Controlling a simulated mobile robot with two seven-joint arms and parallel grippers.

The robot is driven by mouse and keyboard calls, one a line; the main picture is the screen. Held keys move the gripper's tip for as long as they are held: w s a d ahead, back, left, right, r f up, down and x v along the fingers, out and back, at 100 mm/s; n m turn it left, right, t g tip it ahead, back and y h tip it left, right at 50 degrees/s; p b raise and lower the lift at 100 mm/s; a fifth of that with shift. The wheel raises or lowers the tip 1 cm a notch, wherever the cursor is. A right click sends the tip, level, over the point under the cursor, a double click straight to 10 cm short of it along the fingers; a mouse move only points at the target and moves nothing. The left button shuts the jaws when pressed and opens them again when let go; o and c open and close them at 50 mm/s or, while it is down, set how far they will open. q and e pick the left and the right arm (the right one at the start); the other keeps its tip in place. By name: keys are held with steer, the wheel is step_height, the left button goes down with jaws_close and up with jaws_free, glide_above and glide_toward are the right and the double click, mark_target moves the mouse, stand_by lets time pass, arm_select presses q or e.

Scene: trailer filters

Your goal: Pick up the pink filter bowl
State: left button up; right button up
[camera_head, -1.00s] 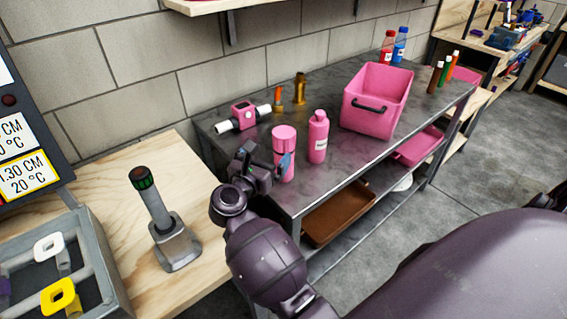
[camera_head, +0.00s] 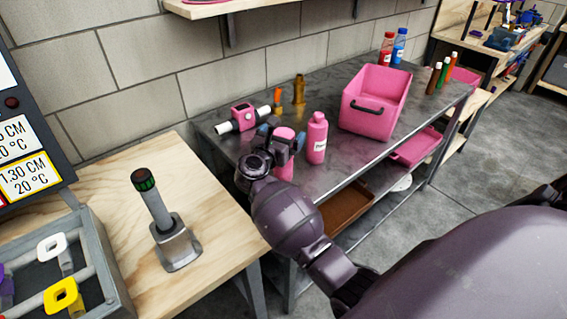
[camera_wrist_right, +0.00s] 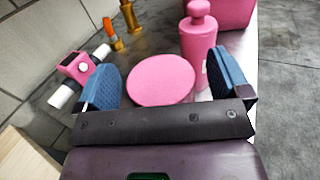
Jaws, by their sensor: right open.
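The pink filter bowl (camera_head: 284,171), a plain pink cylinder, stands upright on the dark metal table (camera_head: 330,98), near its front left edge. My right gripper (camera_head: 281,136) is at the bowl's upper part and partly hides it. In the right wrist view the bowl's round pink face (camera_wrist_right: 160,80) lies between the two blue finger pads of my right gripper (camera_wrist_right: 162,88). The fingers are open, one on each side, with gaps visible, more clearly on the right. My left gripper is not in view.
A pink bottle (camera_head: 316,140) stands close to the right of the bowl. A pink filter head with white pipe (camera_head: 243,117) lies behind it. Orange (camera_head: 279,98) and brass (camera_head: 299,89) pieces stand farther back. A pink bin (camera_head: 372,112) stands right. A wooden bench (camera_head: 120,205) is at left.

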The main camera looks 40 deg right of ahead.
steer(key=shift+w+d, duration=0.1)
steer(key=shift+d, duration=0.05)
steer(key=c, duration=1.3)
steer(key=shift+r, duration=0.1)
